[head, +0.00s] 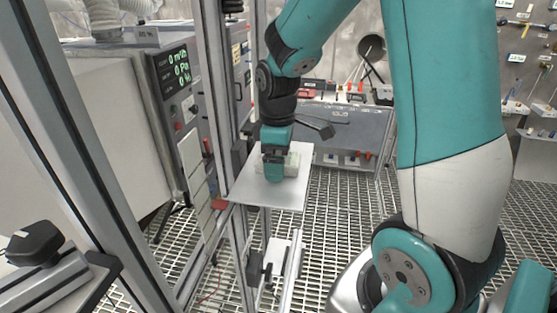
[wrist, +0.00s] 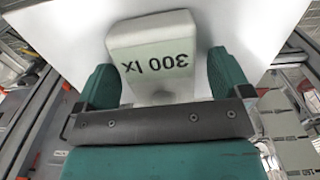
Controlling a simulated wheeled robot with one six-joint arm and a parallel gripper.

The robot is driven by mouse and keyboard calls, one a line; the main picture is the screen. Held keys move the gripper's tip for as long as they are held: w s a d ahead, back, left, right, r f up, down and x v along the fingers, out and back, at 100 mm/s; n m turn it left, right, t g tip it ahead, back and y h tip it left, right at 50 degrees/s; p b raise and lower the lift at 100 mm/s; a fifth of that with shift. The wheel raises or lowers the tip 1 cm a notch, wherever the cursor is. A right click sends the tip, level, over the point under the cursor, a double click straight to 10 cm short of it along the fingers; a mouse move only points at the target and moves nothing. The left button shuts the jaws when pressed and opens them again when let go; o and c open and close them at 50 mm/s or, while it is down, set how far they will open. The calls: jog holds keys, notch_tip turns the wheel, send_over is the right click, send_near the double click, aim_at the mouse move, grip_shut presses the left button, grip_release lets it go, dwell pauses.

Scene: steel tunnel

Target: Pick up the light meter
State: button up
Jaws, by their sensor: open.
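The light meter (wrist: 155,50) is a pale block with a display reading "300 lx", upside down in the wrist view. It rests on a flat white plate (head: 245,190) fixed to a metal post. My gripper (wrist: 160,82) is open, its two teal fingers on either side of the meter with gaps visible. In the head view my gripper (head: 273,172) is low over the plate and hides much of the light meter (head: 293,163). The meter's lower end in the wrist view is hidden behind the gripper's metal bar.
Metal frame posts (head: 215,90) stand close to the left of the plate. A grey cabinet with a green-lit display (head: 178,70) stands further left. A grey bench (head: 350,135) with tools is behind. Grated floor (head: 340,220) lies open to the right.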

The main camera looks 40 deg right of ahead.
jog(key=c, duration=1.1)
jog(key=shift+o, duration=0.2)
